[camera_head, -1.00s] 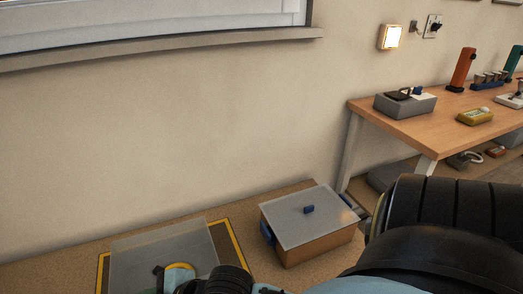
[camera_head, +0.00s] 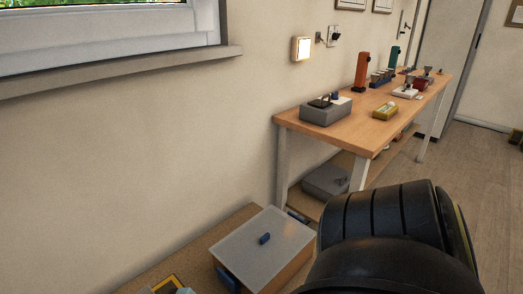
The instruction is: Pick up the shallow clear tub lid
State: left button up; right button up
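A clear, greyish flat lid (camera_head: 250,256) with a small blue knob lies on a brown-sided tub (camera_head: 292,272) at the bottom centre. A blue clip (camera_head: 227,279) shows at the tub's left side. I cannot tell whether this is the lid the task names. A corner of a yellow outline (camera_head: 168,283) shows at the bottom edge; the clear sheet seen there earlier is out of view. My black arm fills the lower right, beside the tub. Neither gripper's fingers show.
A wooden table (camera_head: 350,133) stands along the wall to the right, with a grey box (camera_head: 325,111), a yellow device (camera_head: 386,111) and orange and green upright tools on it. A grey case (camera_head: 327,181) sits beneath it.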

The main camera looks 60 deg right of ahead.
aim_at(265, 240)
jog(key=z, duration=1)
jog(key=k, duration=0.4)
jog(key=u, duration=0.4)
jog(key=i, duration=0.5)
jog(key=z, duration=1.65)
